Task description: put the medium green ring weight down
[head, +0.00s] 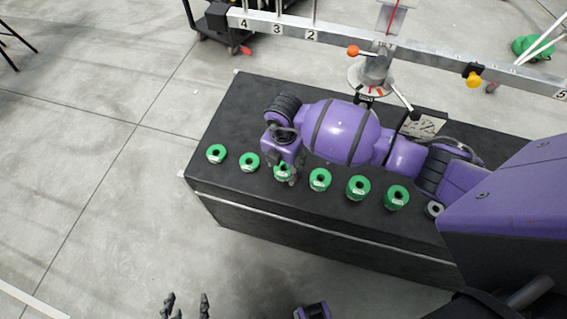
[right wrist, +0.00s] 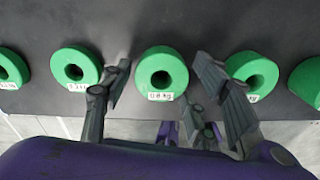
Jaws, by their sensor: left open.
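Several green ring weights lie in a row on the black bench top, growing larger to the right in the head view. The one at my right gripper (head: 282,178), a medium green ring weight (right wrist: 161,73) with a white label, rests flat on the bench in the right wrist view. My right gripper also shows there (right wrist: 163,68); its fingers are spread on either side of this ring, with a visible gap on both sides. In the head view the gripper partly hides the ring. My left gripper (head: 186,303) is open and empty at the bottom edge, away from the bench.
The black bench (head: 222,125) has free top behind the row at the left. A metal beam (head: 430,52) with numbers and a scale-like stand (head: 370,75) are behind my right arm. Neighbouring rings (right wrist: 76,67) (right wrist: 252,70) lie close outside the right fingers.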

